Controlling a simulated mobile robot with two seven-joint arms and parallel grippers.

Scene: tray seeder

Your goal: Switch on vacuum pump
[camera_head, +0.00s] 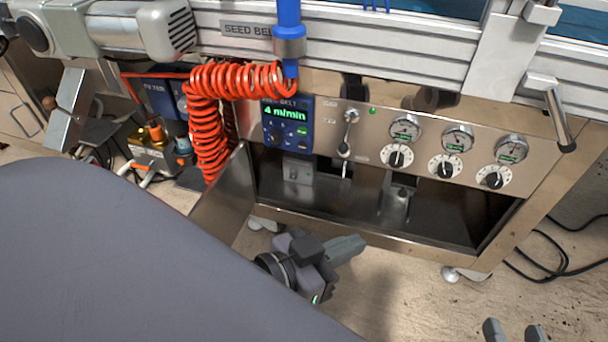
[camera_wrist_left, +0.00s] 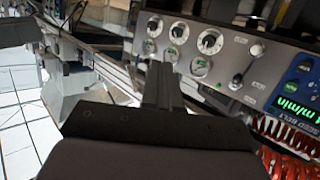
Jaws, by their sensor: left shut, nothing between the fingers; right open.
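The steel control panel (camera_head: 470,135) holds a lever switch (camera_head: 348,132) with a black knob, its handle pointing down. A green lamp (camera_head: 372,111) is lit beside it. Labels near the lever are too small to read, and I cannot tell which part is the vacuum pump. My left gripper (camera_head: 350,247) is shut and empty, in front of and below the open cabinet, apart from the panel. In the left wrist view its fingers (camera_wrist_left: 162,88) point toward the panel, with the lever (camera_wrist_left: 243,68) to their right. My right gripper (camera_head: 515,332) is open at the bottom edge, partly cut off.
Three gauges with dial knobs (camera_head: 444,168) sit right of the lever. A blue belt display (camera_head: 287,122) reads 4 m/min. A red coiled hose (camera_head: 207,120) hangs at left. An open cabinet door (camera_head: 222,203) juts out near my left gripper. Black cables (camera_head: 555,262) lie at right.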

